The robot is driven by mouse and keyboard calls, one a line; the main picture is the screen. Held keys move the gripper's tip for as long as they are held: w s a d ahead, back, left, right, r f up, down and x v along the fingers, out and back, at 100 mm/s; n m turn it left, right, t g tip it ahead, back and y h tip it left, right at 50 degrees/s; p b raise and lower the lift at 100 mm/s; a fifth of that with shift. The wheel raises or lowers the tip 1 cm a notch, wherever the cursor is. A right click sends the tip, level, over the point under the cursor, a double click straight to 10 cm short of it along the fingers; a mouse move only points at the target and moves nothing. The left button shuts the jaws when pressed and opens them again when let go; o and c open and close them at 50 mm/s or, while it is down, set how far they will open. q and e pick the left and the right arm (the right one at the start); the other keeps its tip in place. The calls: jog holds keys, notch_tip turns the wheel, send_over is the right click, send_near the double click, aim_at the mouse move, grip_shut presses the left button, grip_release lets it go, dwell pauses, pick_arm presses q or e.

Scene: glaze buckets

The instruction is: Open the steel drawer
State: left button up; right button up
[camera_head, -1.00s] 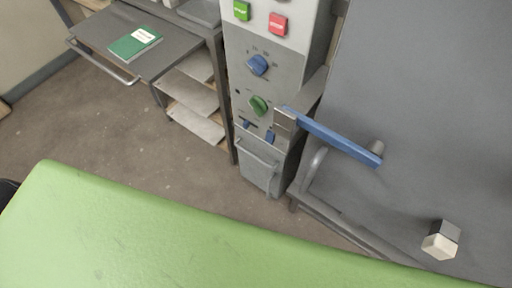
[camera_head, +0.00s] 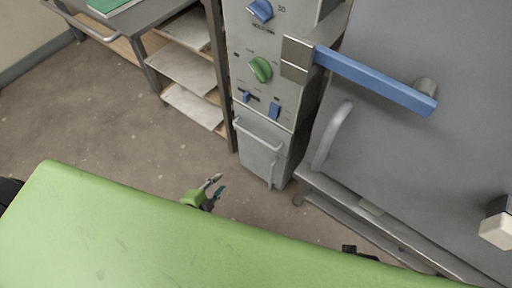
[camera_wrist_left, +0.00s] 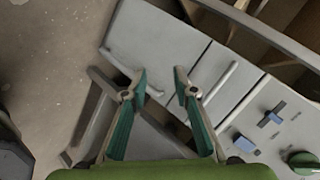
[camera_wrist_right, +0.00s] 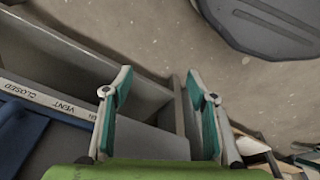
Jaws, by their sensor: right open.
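The steel drawer (camera_head: 258,158) is a grey front with a bar handle (camera_head: 257,136) across its top, low under the control panel. It looks shut. My left gripper (camera_head: 218,185) is low in front of it, to its left, apart from it. In the left wrist view the left gripper (camera_wrist_left: 160,88) has its fingers apart with nothing between them. The drawer (camera_wrist_left: 165,45) lies beyond the fingertips there, and its handle (camera_wrist_left: 221,82) is to their right. In the right wrist view my right gripper (camera_wrist_right: 158,86) is open and empty, over grey metalwork.
The control panel (camera_head: 284,108) has knobs and blue switches. To its right is a large grey door (camera_head: 390,160) with a blue lever (camera_head: 375,80). A shelf unit (camera_head: 184,68) stands at the left. The floor (camera_head: 110,125) between is clear.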

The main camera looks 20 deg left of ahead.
pick_arm(q)
jog(key=w+d+r+m+t+h+b, duration=0.2)
jog(key=w+r+m+b, duration=0.2)
jog(key=m+t+h+b, duration=0.2)
jog(key=m+b, duration=0.1)
jog(key=m, duration=0.1)
send_near(256, 137)
jog(key=shift+g, duration=0.3)
jog(key=shift+b+x, duration=0.55)
jog(key=shift+x, duration=4.6)
pick_arm(e)
notch_tip(256, 137, up, 12)
jog(key=t, duration=0.1)
jog(key=shift+d, duration=0.15)
pick_arm(q)
jog(key=shift+a+f, duration=0.1)
jog(key=shift+f, duration=0.05)
pick_arm(e)
jog(key=shift+f, duration=0.1)
pick_arm(q)
grip_shut()
